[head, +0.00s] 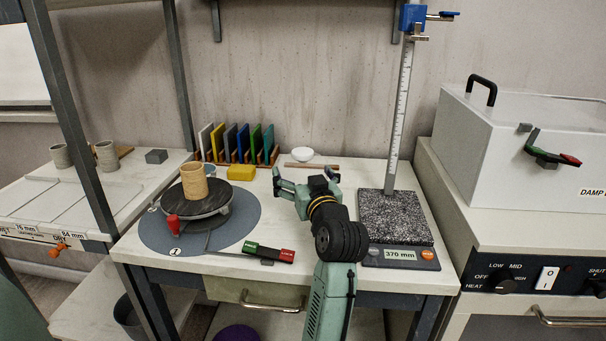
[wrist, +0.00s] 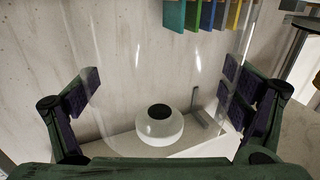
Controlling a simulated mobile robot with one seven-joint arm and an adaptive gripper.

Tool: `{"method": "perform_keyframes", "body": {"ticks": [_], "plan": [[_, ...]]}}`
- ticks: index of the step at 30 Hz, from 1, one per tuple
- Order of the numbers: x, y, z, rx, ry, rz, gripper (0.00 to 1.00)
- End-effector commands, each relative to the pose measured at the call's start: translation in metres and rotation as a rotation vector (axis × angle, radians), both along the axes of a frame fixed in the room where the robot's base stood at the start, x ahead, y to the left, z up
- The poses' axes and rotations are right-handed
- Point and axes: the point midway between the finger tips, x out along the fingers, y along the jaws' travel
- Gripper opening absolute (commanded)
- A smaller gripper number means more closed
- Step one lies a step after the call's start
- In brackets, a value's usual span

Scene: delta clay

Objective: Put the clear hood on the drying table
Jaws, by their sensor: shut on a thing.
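My gripper (head: 304,173) is over the back of the middle table, its fingers spread wide around the clear hood. In the wrist view the hood (wrist: 139,55) is a see-through, rounded wall with pale streaks of shine, between the dark finger pads of my gripper (wrist: 160,90). Its outline can hardly be made out in the head view. A white round thing with a dark centre (wrist: 160,126) shows between the fingers; I cannot tell whether it belongs to the hood. The pale table at the left (head: 90,190), with millimetre labels on its front edge, seems to be the drying table.
Cups (head: 107,156) and a grey block (head: 156,156) stand on the left table. A metal post (head: 82,140) rises at its front. A wheel (head: 207,203) carries a tan cup (head: 194,182). Coloured tiles (head: 238,143) stand behind. A tall gauge (head: 402,115) is right of my gripper.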

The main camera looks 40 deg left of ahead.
Motion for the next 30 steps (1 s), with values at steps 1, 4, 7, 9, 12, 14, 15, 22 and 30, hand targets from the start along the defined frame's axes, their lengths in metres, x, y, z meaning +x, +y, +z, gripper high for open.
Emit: {"method": "perform_keyframes", "body": {"ticks": [1, 4, 7, 9, 12, 14, 15, 22, 30], "plan": [[0.000, 0.000, -0.003, 0.000, 0.000, 0.000, 0.63], [0.000, 0.000, -0.006, 0.000, 0.000, 0.000, 0.63], [0.000, 0.000, -0.009, -0.001, -0.001, -0.001, 0.63], [0.000, 0.000, -0.008, 0.000, -0.001, 0.000, 0.63], [0.000, 0.000, -0.008, 0.000, 0.000, 0.000, 0.96], [0.000, 0.000, -0.008, 0.000, 0.000, 0.000, 1.00], [0.000, 0.000, -0.008, 0.000, 0.000, 0.000, 1.00], [0.000, 0.000, -0.008, 0.000, 0.000, 0.000, 1.00], [-0.005, -0.009, 0.003, 0.001, -0.002, -0.002, 1.00]]}}
